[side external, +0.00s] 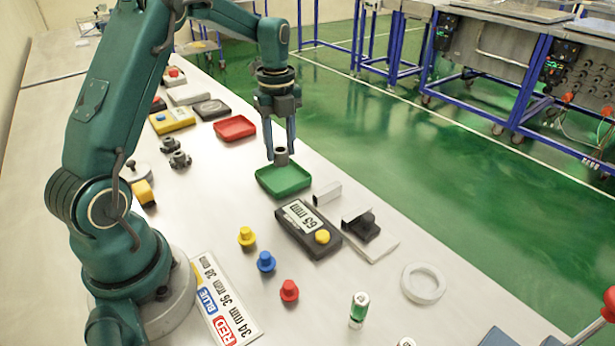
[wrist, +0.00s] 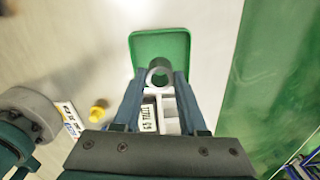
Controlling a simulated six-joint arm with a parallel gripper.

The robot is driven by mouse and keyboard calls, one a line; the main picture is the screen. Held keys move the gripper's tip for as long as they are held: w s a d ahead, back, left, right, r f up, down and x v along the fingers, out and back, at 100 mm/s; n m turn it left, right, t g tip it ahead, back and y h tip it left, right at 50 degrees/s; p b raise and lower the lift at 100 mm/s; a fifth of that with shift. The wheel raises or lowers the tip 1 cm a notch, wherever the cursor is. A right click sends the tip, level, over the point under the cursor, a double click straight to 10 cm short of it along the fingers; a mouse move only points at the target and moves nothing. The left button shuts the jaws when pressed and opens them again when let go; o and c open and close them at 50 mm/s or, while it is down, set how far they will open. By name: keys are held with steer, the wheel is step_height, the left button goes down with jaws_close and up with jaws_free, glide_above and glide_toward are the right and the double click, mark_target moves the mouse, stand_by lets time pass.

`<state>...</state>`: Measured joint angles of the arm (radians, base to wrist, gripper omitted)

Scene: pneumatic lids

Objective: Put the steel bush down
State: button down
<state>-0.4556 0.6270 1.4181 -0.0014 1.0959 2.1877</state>
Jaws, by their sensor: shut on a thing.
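My gripper (side external: 281,150) is shut on the steel bush (side external: 281,158), a short grey ring with its bore facing up. The bush is over the green tray (side external: 284,186), near its far side in the side view. Whether its underside touches the tray floor cannot be told. In the wrist view, the bush (wrist: 160,75) shows as a ring between the two fingers of my gripper (wrist: 160,82), with the green tray (wrist: 143,46) behind it. No other thing shows in the tray.
A red tray (side external: 235,128) lies behind. Yellow (side external: 247,237), blue (side external: 265,262) and red (side external: 289,291) lids stand in front.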

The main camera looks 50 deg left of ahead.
steer(key=shift+f, duration=2.1)
steer(key=shift+d+f, duration=0.1)
steer(key=shift+f, duration=0.05)
steer(key=shift+c, duration=2.2)
jaws_free()
